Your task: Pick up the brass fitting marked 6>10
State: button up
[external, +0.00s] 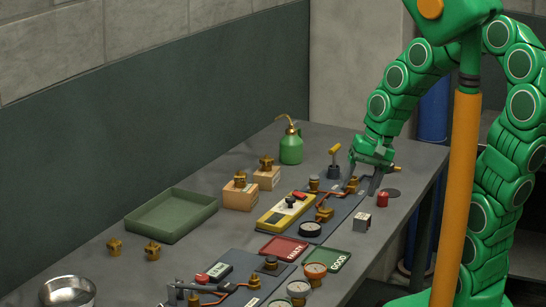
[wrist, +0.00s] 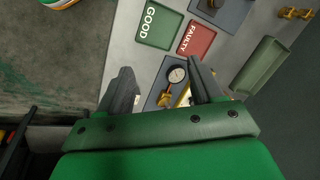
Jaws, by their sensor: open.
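Several brass fittings show, but no 6>10 marking is readable in either view. One brass fitting (external: 240,180) sits on a wooden block, and another (external: 266,163) on the block behind it. Two loose ones, the left (external: 114,246) and the right (external: 152,250), stand on the bench near the tray. More brass parts (external: 323,214) are on the rear panel. My gripper (external: 366,183) is open and empty over the far right of the bench, by that panel. In the wrist view its fingers (wrist: 162,84) stand apart, with a gauge and brass part (wrist: 166,97) below between them.
A green tray (external: 172,222) lies mid-bench. Red FAULTY (external: 283,248) and green GOOD (external: 327,261) mats lie at the front. A green oil can (external: 291,149), a yellow meter (external: 286,214), a red can (external: 382,199) and a metal bowl (external: 68,292) also stand on the bench.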

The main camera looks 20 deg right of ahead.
jog(key=w+a+m+t+y, duration=0.1)
jog(key=w+a+m+y, duration=0.35)
jog(key=a, duration=0.95)
jog(key=m+t+y, duration=0.3)
jog(key=m+t, duration=0.1)
jog(key=m, duration=0.8)
send_over(158, 247)
jog(key=s+d, duration=0.5)
jog(key=d, duration=0.3)
notch_tip(158, 247, down, 8)
jog(key=a+f+m+t, duration=0.1)
jog(key=f+m, duration=0.1)
jog(key=a+f+m, duration=0.1)
jog(key=f+m, duration=0.1)
jog(key=w+a+f+m+t, duration=0.1)
jog(key=a+f+m, duration=0.1)
jog(key=f, duration=0.1)
jog(key=shift+f+m+t+h, duration=0.1)
jog(key=shift+m+t+h, duration=0.2)
jog(key=shift+m+h, duration=0.05)
jog(key=shift+w+f+m, duration=0.15)
jog(key=shift+f+m, duration=0.35)
jog(key=shift+f, duration=0.1)
jog(key=shift+x, duration=3.8)
jog(key=c, duration=1.1)
jog(key=shift+r, duration=0.1)
